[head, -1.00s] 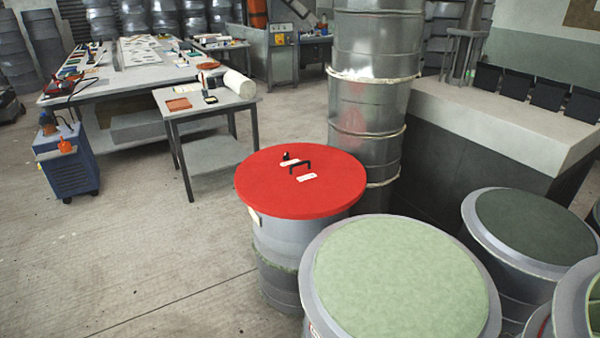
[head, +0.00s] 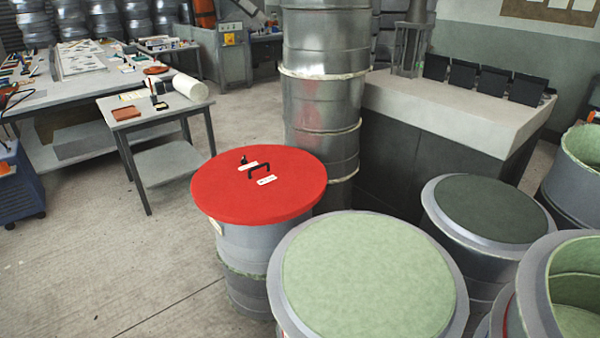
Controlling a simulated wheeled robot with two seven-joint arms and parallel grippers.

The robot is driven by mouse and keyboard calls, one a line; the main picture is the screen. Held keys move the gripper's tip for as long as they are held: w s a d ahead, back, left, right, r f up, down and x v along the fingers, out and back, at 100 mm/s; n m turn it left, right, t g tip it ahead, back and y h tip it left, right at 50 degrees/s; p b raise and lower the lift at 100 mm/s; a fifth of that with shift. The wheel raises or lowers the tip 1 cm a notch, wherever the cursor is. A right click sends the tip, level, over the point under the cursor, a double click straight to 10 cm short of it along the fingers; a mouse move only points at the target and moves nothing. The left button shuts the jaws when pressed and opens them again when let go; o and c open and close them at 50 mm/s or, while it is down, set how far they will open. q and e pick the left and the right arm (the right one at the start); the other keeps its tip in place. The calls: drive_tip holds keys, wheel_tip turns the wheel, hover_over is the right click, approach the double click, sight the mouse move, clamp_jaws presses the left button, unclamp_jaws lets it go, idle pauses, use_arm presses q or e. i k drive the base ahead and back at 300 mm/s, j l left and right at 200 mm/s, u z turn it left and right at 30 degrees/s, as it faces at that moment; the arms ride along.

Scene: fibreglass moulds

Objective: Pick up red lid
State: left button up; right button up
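The red lid (head: 235,200) is a flat round disc lying on top of a grey drum (head: 250,245), just left of the middle of the head view. A black arched handle (head: 259,170) stands up near its centre, with small white labels and a small dark knob beside it. Neither of my grippers shows in the head view.
A drum with a pale green top (head: 368,275) stands close at the lid's front right, and a dark-topped drum (head: 490,208) is further right. A tall metal column (head: 322,90) rises right behind the lid. A small table (head: 150,122) stands behind left. Floor (head: 90,265) at left is clear.

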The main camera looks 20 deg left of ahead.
sight(278, 182)
drive_tip(key=i+j+z, duration=0.3)
drive_tip(key=j, duration=0.25)
drive_tip(key=j+z, duration=0.3)
drive_tip(key=j, duration=0.2)
drive_tip(key=i+j+z, duration=0.1)
drive_tip(key=j+z, duration=0.2)
drive_tip(key=j, duration=0.3)
